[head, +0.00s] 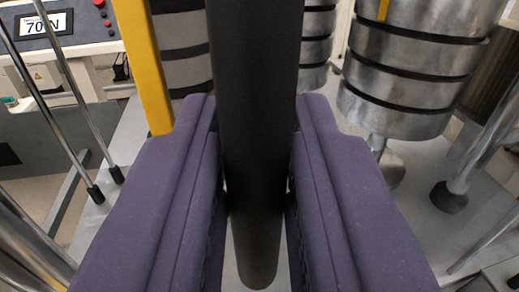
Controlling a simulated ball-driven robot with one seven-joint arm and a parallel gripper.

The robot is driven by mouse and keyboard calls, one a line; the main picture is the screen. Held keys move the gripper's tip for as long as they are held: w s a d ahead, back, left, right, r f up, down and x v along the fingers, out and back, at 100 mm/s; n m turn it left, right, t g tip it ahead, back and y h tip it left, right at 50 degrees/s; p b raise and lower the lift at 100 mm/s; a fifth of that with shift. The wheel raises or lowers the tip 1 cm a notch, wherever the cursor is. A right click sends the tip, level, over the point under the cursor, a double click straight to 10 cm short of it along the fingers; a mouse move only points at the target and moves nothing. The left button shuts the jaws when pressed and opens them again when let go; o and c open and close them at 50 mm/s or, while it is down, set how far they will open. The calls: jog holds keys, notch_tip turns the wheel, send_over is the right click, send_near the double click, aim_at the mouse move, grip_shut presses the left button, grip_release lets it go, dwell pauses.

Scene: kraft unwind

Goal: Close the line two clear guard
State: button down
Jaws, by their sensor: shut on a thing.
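My gripper (258,150) has two purple padded fingers, one on each side of a thick black upright bar (257,60). It is shut on this bar, which looks like a handle and runs from the top edge down to a rounded lower end between the fingers. A yellow upright post (144,65) stands just left of the bar, and my left finger hides its foot. It may be part of the guard's frame. I cannot make out a clear panel, or tell how far the guard is open.
Large metal cylinders with dark bands (415,65) stand at upper right, with more behind the bar. A control panel (60,30) reading 70 N is at upper left. Thin metal rods (72,85) slant on the left. Metal legs (490,140) stand at right. Pale floor shows between.

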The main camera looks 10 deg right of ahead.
jog(key=a+p, duration=0.1)
jog(key=a, duration=0.9)
jog(key=shift+a+r+p, duration=0.15)
jog(key=shift+a+p, duration=0.15)
jog(key=c, duration=1.4)
grip_release()
jog(key=shift+o, duration=1.1)
jog(key=shift+a, duration=0.15)
jog(key=s+a, duration=0.1)
jog(key=s, duration=0.6)
jog(key=shift+s+a, duration=0.25)
jog(key=shift+s, duration=0.05)
